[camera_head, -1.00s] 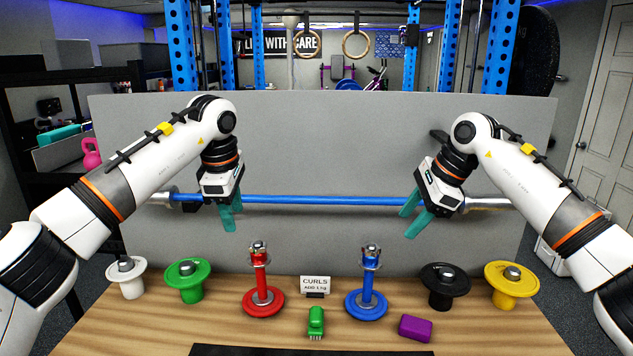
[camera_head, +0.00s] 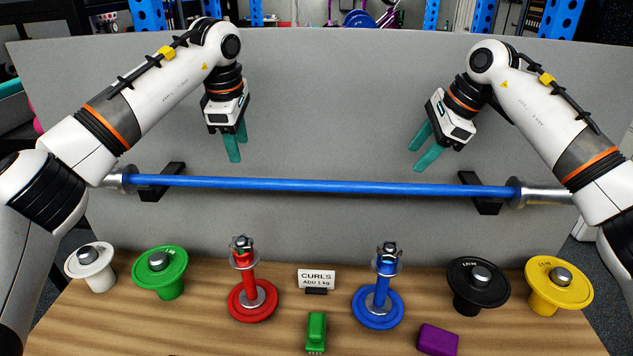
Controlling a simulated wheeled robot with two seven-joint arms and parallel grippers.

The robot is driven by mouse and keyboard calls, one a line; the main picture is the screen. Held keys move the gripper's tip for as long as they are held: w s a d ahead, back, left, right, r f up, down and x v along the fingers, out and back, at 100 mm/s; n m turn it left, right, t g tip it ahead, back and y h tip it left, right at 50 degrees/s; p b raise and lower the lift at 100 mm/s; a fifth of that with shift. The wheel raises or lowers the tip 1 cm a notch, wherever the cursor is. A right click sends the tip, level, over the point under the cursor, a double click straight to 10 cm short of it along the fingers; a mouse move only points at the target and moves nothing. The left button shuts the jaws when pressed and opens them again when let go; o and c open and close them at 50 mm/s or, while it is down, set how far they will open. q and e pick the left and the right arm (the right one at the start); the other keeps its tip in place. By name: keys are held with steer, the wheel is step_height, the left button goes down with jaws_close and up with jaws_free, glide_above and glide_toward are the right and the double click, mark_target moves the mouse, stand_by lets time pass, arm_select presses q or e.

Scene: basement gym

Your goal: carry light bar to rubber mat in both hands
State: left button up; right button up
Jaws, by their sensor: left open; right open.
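The light bar (camera_head: 320,187) is a long blue bar with silver ends. It lies level across two black brackets on the grey panel (camera_head: 330,110). My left gripper (camera_head: 237,148) is open and empty, its teal fingers pointing down above the bar's left half in the picture. My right gripper (camera_head: 427,153) is open and empty, tilted down to the left, above the bar's right half. Neither gripper holds the bar. A rubber mat is not clearly visible in the current view.
On the wooden table (camera_head: 200,325) stand white (camera_head: 92,262), green (camera_head: 162,265), black (camera_head: 475,280) and yellow (camera_head: 556,280) weights. Red (camera_head: 252,295) and blue (camera_head: 379,300) posts flank a CURLS sign (camera_head: 316,279). A green brush (camera_head: 316,332) and purple block (camera_head: 437,339) lie in front.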

mark_target(246, 179)
arm_select(q)
steer(key=x, duration=1.1)
steer(key=shift+s, duration=0.25)
arm_select(e)
steer(key=x, duration=1.1)
steer(key=shift+s+a, duration=0.15)
steer(key=shift+s, duration=0.05)
arm_select(q)
steer(key=shift+w+f, duration=0.2)
steer(key=shift+f, duration=0.25)
arm_select(e)
steer(key=shift+w+a+f, duration=0.1)
steer(key=shift+w+f, duration=0.1)
steer(key=shift+f, duration=0.2)
arm_select(q)
steer(key=shift+s+r, duration=0.1)
steer(key=shift+c, duration=1.4)
arm_select(e)
steer(key=shift+s+r, duration=0.1)
steer(key=shift+c, duration=1.3)
arm_select(q)
jaws_close()
arm_select(e)
jaws_close()
